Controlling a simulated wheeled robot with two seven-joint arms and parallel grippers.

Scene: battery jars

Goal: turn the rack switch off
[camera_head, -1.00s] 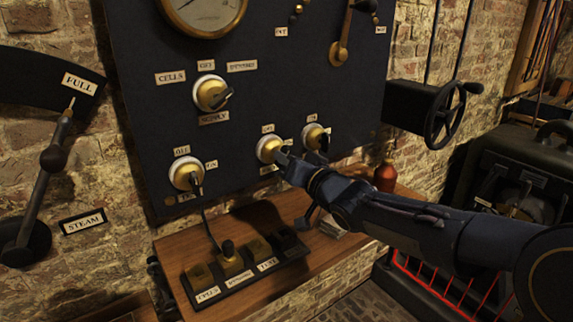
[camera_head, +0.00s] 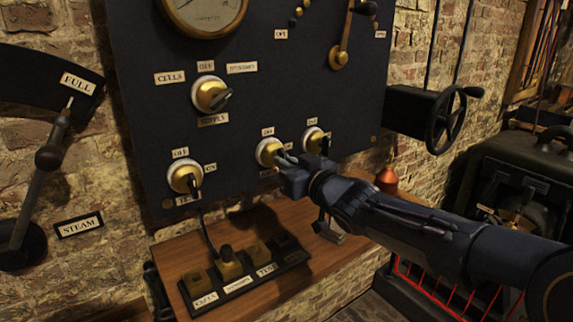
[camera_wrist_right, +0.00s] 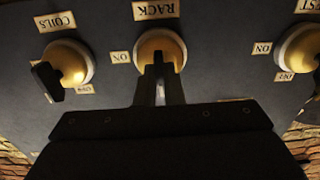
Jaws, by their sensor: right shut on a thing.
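The rack switch is a brass knob on a white round base (camera_head: 268,150), the middle of three low on the dark panel. It also shows in the right wrist view (camera_wrist_right: 172,42), upside down, under the RACK label (camera_wrist_right: 155,10). My right gripper (camera_head: 284,160) reaches it from the right. In the wrist view its narrow fingers (camera_wrist_right: 158,72) are shut on the switch's dark lever, whose direction I cannot tell. The ON label (camera_wrist_right: 120,57) is left of the knob there. My left gripper is not in view.
The coils switch (camera_head: 315,138) is close on the right and the test switch (camera_head: 184,178) on the left. The supply switch (camera_head: 210,94) is above.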

